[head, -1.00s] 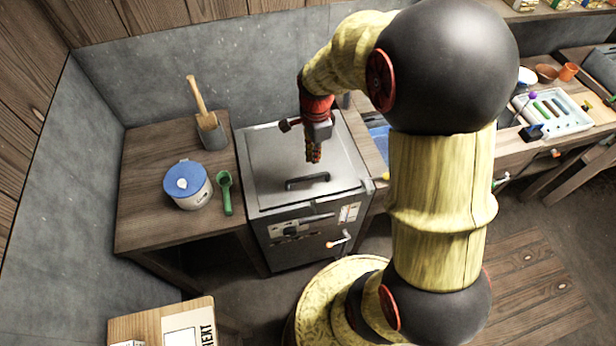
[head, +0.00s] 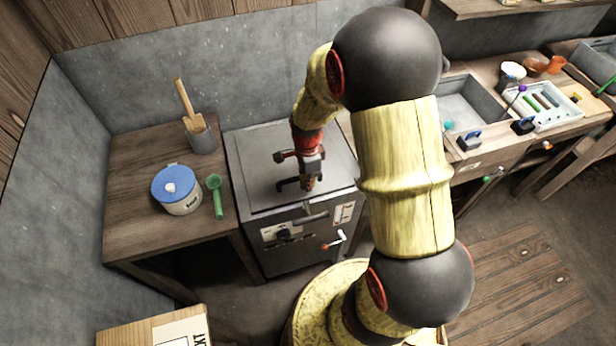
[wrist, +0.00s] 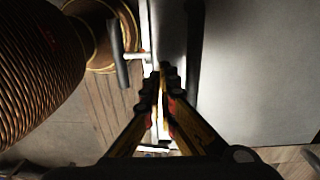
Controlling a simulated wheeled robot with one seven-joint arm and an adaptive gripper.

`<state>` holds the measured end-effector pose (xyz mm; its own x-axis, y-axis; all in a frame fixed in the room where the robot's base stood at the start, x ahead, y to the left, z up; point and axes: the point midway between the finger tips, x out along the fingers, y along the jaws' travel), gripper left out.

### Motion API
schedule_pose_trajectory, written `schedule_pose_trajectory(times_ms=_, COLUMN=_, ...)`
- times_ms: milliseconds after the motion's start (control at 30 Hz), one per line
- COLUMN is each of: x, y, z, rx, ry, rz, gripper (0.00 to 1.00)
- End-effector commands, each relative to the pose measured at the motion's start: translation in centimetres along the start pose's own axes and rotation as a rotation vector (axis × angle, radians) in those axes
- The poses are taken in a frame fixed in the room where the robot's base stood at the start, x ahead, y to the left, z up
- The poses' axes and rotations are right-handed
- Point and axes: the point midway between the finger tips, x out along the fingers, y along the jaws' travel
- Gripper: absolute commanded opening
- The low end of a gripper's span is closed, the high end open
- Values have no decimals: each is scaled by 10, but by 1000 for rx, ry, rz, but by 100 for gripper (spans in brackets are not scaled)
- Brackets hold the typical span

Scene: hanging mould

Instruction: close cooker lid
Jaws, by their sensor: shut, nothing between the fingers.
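The grey metal cooker (head: 300,245) stands between two wooden counters. Its lid (head: 262,160) lies flat across the top and looks down, with no gap that I can make out. In the wrist view, my fingertips (wrist: 161,80) are together near the cooker's edge, with the pale lid (wrist: 250,70) to the right. Whether they touch the lid cannot be told.
A blue-lidded pot (head: 178,190), a green scoop (head: 215,195) and a container with a wooden-handled tool (head: 199,134) stand on the left counter. A lever (head: 335,240) sticks out of the cooker's front. A sink (head: 468,104) and white tray (head: 545,108) are at right.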

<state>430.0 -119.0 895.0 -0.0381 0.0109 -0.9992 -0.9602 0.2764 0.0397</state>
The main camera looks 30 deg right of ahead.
Motion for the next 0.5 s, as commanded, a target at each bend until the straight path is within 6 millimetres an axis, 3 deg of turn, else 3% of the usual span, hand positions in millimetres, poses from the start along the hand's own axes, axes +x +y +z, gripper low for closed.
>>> schedule_pose_trajectory(times_ms=167, x=13, y=0, z=0, rx=0, ry=0, rz=-1, gripper=0)
schedule_pose_trajectory(times_ms=500, x=14, y=0, z=0, rx=0, ry=0, rz=-1, gripper=0)
